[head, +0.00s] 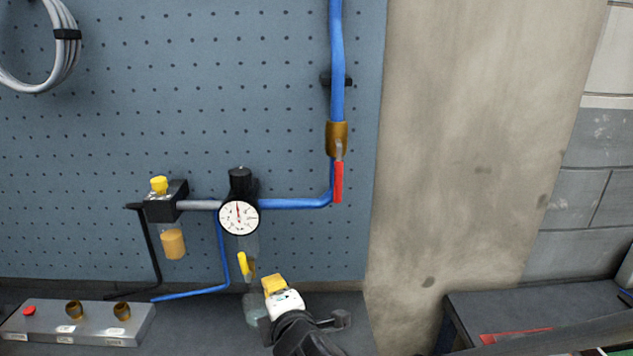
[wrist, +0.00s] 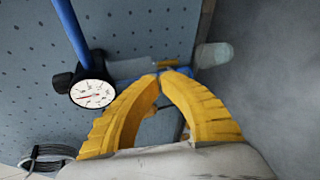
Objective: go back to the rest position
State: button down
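My gripper (head: 272,282) is at the lower middle of the head view, in front of the pegboard's bottom edge and below the pressure gauge (head: 239,217). In the wrist view, its two curved yellow fingers (wrist: 162,73) come together at the tips, and nothing is seen held between them. The gauge also shows to the left of the fingers in the wrist view (wrist: 93,94).
A clear jar (head: 253,310) stands close to my gripper; it also shows in the wrist view (wrist: 213,55). A blue pipe (head: 336,70) with a red-handled valve (head: 338,180) runs above. A grey control box (head: 75,322) is at lower left. A dark bench (head: 540,310) is at right.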

jog(key=d+m+g+h, duration=0.1)
jog(key=d+m+h, duration=0.3)
jog(key=d+m, duration=0.75)
jog(key=s+d+f+m+g+h, duration=0.1)
jog(key=s+d+f+m+g, duration=0.1)
jog(key=s+d+m, duration=0.4)
jog(key=s+d+f+m+g+h+b, duration=0.1)
jog(key=s+d+m, duration=0.5)
jog(key=d, duration=0.8)
jog(key=s+f+g, duration=0.1)
jog(key=s+g, duration=0.1)
jog(key=shift+s, duration=0.4)
jog(key=shift+m, duration=0.25)
